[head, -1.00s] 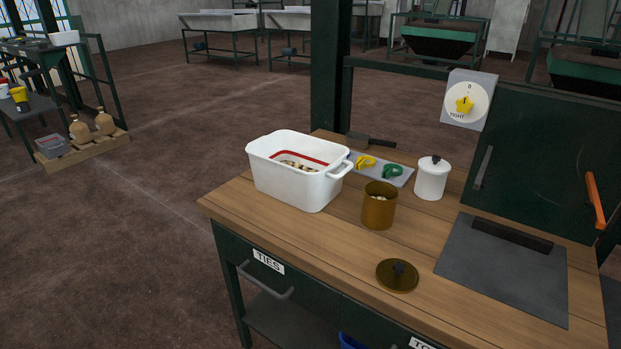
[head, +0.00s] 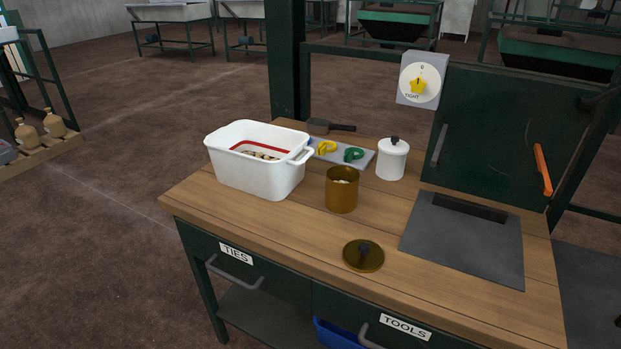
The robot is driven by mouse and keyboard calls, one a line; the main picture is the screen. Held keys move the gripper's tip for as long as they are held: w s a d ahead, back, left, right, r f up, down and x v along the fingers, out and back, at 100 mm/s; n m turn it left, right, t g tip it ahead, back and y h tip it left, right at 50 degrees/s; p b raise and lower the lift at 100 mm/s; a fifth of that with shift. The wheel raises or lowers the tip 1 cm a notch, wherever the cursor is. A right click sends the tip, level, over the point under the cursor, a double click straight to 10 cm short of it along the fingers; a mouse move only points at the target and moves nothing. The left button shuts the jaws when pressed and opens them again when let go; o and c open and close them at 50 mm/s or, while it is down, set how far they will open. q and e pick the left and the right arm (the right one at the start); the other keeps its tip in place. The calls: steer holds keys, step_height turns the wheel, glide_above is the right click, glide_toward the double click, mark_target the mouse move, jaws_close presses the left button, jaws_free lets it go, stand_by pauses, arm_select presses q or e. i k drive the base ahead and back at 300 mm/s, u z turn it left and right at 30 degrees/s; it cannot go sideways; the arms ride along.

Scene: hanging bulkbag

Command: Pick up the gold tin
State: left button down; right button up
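The gold tin (head: 342,192) stands upright and open on the wooden bench, with something pale inside near its rim. A round gold lid (head: 363,255) with a dark knob lies flat on the bench in front of it, apart from the tin. Neither of my grippers shows in the head view.
A white tub (head: 258,172) stands left of the tin. Behind are a grey tray (head: 352,163) with yellow and green items, a white lidded canister (head: 392,160) and a dark scraper (head: 330,126). A dark plate (head: 462,245) lies right. Drawers labelled TIES and TOOLS are below.

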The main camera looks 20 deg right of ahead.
mark_target(343, 181)
steer(key=u, duration=0.2)
steer(key=k, duration=0.95)
steer(key=z, duration=0.2)
